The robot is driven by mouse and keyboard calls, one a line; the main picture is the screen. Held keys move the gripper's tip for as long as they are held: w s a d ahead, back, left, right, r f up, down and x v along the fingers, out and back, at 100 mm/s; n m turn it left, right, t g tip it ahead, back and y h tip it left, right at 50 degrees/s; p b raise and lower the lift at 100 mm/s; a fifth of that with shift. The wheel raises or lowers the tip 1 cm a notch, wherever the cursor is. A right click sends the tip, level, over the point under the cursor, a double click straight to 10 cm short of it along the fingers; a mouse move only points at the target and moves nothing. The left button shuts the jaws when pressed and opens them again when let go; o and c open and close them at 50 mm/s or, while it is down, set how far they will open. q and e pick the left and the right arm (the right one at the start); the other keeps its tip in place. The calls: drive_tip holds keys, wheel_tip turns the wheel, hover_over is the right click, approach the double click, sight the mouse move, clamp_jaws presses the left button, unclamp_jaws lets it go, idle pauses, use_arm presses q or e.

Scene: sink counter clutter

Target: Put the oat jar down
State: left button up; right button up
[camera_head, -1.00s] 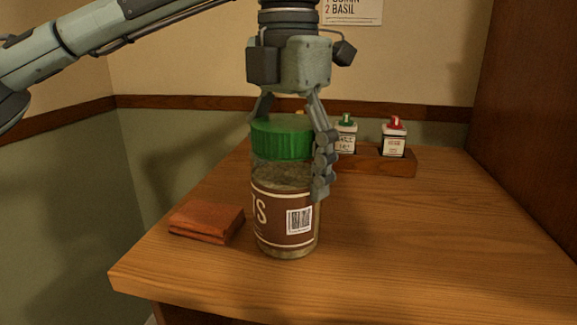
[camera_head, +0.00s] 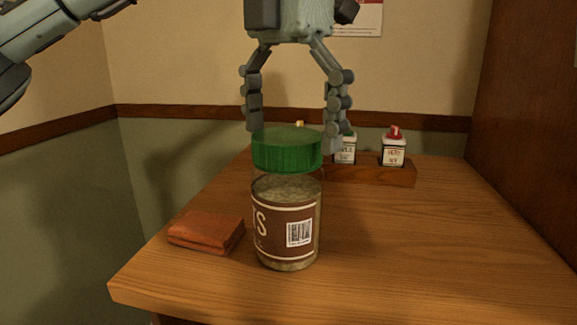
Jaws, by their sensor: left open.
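The oat jar (camera_head: 286,222) stands upright on the wooden counter, near its front edge. It has a green ribbed lid (camera_head: 287,152), clear walls and a brown label with a barcode. My left gripper (camera_head: 293,140) is open and above the jar, with its fingers spread to either side of the lid. The fingers appear clear of the jar, though the tips come close to the lid's top in the picture. My right gripper is not in view.
Behind, a wooden rack (camera_head: 385,174) holds small bottles, one with a red cap (camera_head: 394,148). The counter (camera_head: 440,245) is clear at the right. A tall wooden panel (camera_head: 530,110) bounds the right side.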

use_arm(q)
wheel_tip(320, 180, up, 5)
drive_tip(key=shift+f+p, duration=0.1)
drive_tip(key=shift+p, duration=0.35)
drive_tip(key=shift+r, duration=0.5)
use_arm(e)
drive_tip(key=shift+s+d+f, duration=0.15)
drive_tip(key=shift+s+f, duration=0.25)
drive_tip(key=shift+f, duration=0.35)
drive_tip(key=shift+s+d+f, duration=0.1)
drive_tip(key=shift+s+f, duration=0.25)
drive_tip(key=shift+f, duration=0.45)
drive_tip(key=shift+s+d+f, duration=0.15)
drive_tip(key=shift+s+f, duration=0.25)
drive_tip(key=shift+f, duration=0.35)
